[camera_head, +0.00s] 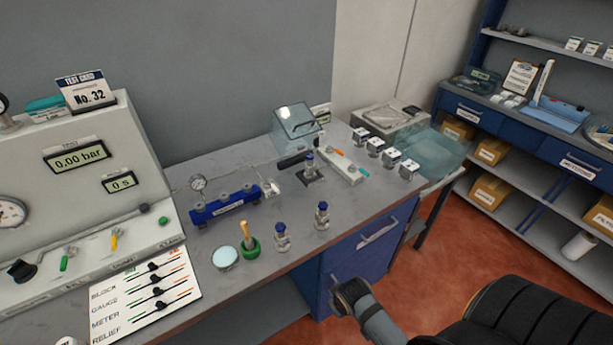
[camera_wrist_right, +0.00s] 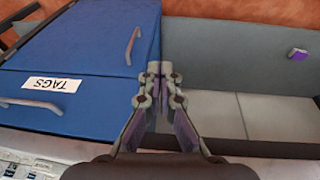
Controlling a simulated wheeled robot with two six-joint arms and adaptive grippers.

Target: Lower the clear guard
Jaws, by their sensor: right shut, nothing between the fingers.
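The clear guard (camera_head: 292,124) is a see-through box at the back of the bench. My right gripper (camera_wrist_right: 160,72) shows in the right wrist view. It is shut and empty, in front of a blue cabinet (camera_wrist_right: 85,50) with a TAGS label, well away from the guard. My left gripper is not in view.
Two blue-capped bottles (camera_head: 281,237) stand near the bench's front edge, beside a green cup (camera_head: 249,248). A blue manifold (camera_head: 225,206) lies left of the fixture. A white strip (camera_head: 342,165) and several white blocks (camera_head: 375,147) are on the right. The bench front right is clear.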

